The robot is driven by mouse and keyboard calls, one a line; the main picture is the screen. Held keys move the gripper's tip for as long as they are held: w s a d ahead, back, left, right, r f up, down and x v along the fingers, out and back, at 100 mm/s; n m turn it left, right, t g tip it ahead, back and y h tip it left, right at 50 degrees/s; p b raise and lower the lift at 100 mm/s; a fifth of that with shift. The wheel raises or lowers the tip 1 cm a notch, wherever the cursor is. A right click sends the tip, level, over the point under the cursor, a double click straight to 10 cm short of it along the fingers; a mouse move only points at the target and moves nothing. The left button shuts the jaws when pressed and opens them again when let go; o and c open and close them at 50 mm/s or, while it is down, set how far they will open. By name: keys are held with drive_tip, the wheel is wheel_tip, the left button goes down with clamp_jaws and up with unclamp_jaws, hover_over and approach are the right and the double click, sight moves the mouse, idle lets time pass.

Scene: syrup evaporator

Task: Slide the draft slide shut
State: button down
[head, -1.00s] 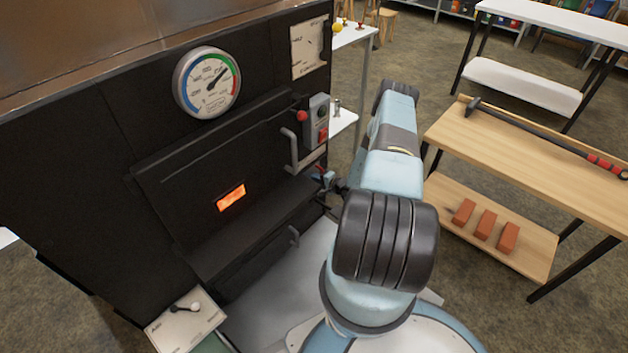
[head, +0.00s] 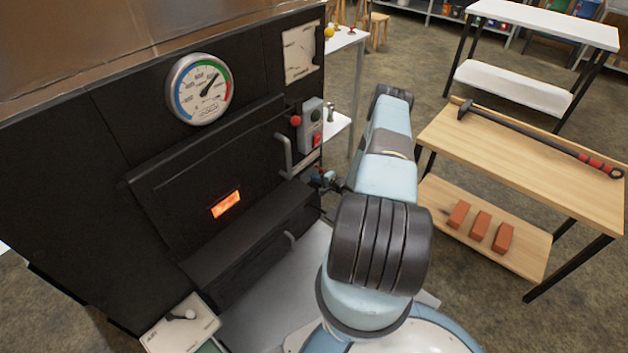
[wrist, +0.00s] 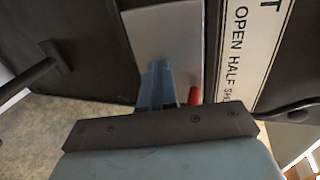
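The draft slide is a plain silver plate (wrist: 168,42) on the dark evaporator front, beside a white label (wrist: 245,50) reading "OPEN HALF SH…", its ends cut off. A small red piece (wrist: 195,95), apparently the slide's knob, shows at the plate's edge near the label. My gripper's blue fingers (wrist: 157,85) are together in front of the plate, just left of the red piece. I cannot tell whether they touch it. In the head view my gripper (head: 326,179) is small at the evaporator's right edge, below the grey switch box, and the slide is mostly hidden there.
The dark evaporator front (head: 110,150) carries a round gauge (head: 199,88), a grey switch box (head: 311,124) and a door handle (head: 285,155). A wooden bench (head: 530,155) with a long tool and bricks stands at right. Floor shows between bench and evaporator.

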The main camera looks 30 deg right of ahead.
drive_tip(key=shift+w+d, duration=0.5)
drive_tip(key=shift+d, duration=0.35)
drive_tip(key=shift+a, duration=0.1)
drive_tip(key=v, duration=0.9)
drive_tip(key=shift+s+a+f, duration=0.3)
drive_tip(key=shift+s, duration=0.2)
idle(0.4)
